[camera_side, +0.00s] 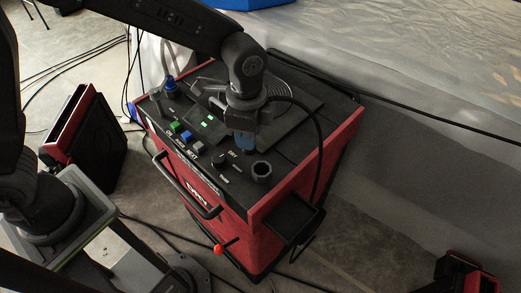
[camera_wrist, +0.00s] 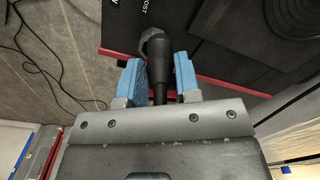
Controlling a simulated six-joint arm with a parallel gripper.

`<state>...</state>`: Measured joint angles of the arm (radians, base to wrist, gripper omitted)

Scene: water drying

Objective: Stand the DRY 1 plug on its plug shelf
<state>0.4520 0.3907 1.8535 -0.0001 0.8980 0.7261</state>
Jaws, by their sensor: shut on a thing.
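My gripper (camera_wrist: 159,80) is shut on a dark plug (camera_wrist: 158,65), held between its blue fingers. In the side view my gripper (camera_side: 245,142) is over the cart's black top, just behind a grey hexagonal socket (camera_side: 262,171) near the DRY lettering. That socket shows a dark open hole. In the wrist view the plug's far end overlaps a grey hexagonal piece (camera_wrist: 153,42); I cannot tell whether they touch. A black cable (camera_side: 321,140) arches from near my gripper down the cart's right side. A small black shelf (camera_side: 291,215) is fixed low on that side.
The red and black cart (camera_side: 232,205) has a front handle (camera_side: 185,190) and a red-knobbed lever (camera_side: 219,249). A blue-topped piece (camera_side: 170,83) stands at the panel's back left. Loose cables cross the floor.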

